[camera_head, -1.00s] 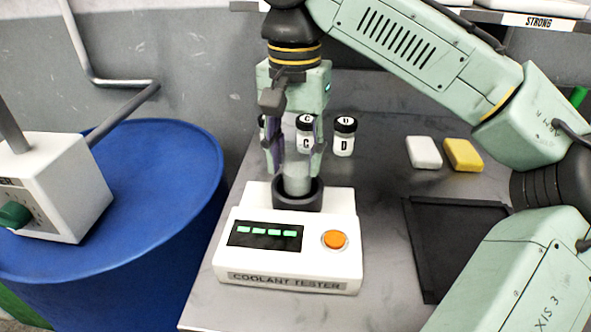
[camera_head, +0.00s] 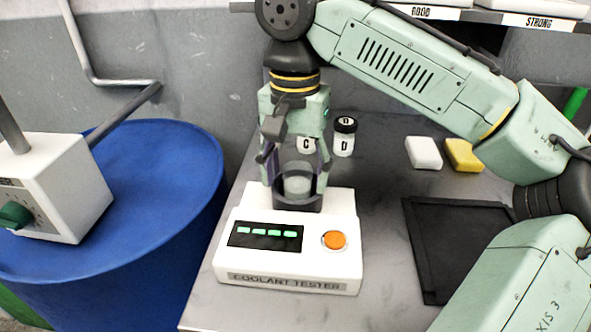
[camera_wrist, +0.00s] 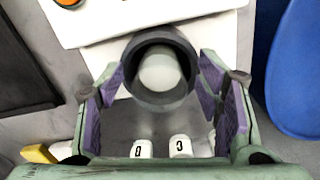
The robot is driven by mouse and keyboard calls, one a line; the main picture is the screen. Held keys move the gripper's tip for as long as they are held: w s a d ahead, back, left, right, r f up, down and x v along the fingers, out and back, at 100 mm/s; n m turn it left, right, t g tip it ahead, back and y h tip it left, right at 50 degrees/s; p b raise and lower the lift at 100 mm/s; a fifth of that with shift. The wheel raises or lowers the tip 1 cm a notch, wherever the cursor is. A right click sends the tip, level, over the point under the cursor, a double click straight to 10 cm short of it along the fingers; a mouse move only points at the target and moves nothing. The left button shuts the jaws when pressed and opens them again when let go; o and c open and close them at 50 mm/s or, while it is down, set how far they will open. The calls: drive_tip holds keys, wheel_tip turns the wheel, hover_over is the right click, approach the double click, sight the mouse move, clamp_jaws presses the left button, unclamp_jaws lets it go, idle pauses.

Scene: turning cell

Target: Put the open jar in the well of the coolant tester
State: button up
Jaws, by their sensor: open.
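The white coolant tester (camera_head: 233,265) stands on the grey bench, with a dark round well (camera_head: 297,203) at its back. The open jar (camera_head: 298,184), clear and pale with no lid, stands down inside the well; it also shows in the wrist view (camera_wrist: 160,70), encircled by the dark rim. The jar looks upright. My gripper (camera_head: 296,178) is open, with its fingers on either side of the jar just above the well. In the wrist view, the purple finger pads (camera_wrist: 160,92) stand apart with gaps to the jar.
Black-lidded jars C (camera_head: 306,146) and D (camera_head: 344,140) stand close behind my gripper. A white block (camera_head: 424,153), a yellow block (camera_head: 463,154) and a black tray (camera_head: 409,250) lie right. A blue drum (camera_head: 170,200) stands left of the bench.

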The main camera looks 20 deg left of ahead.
drive_tip(key=shift+r, duration=0.1)
wheel_tip(320, 180, up, 12)
drive_tip(key=p, duration=0.1)
idle(0.4)
drive_tip(key=shift+r, duration=0.1)
drive_tip(key=shift+c, duration=0.5)
idle(1.7)
